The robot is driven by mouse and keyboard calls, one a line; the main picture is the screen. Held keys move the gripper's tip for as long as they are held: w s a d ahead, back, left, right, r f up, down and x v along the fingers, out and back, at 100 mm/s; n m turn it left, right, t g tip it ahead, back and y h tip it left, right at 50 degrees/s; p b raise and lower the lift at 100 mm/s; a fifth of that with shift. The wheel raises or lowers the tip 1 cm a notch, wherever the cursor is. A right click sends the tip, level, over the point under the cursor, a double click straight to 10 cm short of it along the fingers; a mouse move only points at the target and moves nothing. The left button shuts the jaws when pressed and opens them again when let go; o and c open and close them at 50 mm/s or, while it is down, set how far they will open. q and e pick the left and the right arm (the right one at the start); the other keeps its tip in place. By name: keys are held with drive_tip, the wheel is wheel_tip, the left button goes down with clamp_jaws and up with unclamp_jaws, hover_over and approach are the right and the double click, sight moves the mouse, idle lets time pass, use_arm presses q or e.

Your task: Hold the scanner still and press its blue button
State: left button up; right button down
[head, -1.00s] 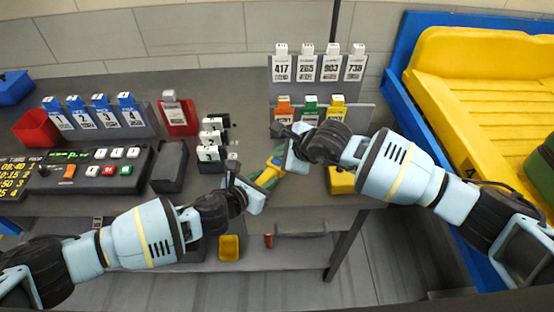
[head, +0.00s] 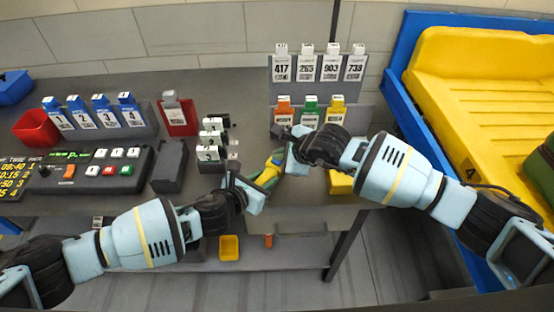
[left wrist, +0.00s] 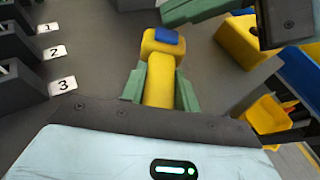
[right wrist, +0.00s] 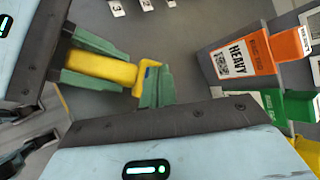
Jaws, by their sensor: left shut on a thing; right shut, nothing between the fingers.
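The scanner is a yellow handle and head (left wrist: 160,75) with a blue button (left wrist: 167,36) on its head. My left gripper (head: 263,183) is shut on the scanner handle, green fingers on both sides; the right wrist view shows this too, with the scanner (right wrist: 100,67) lying sideways. My right gripper (right wrist: 156,85) is shut and empty, its green fingertips right beside the scanner head.
A rack of numbered slots (left wrist: 25,75) stands left of the scanner. Orange (right wrist: 255,55) and green (right wrist: 275,105) tagged holders stand at the right. A control panel (head: 95,170) lies at the table's left.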

sight(280, 162)
drive_tip(key=shift+f, duration=0.45)
idle(0.3)
drive_tip(key=shift+r, duration=0.9)
drive_tip(key=shift+r, duration=2.5)
use_arm(q)
drive_tip(key=o, duration=1.2)
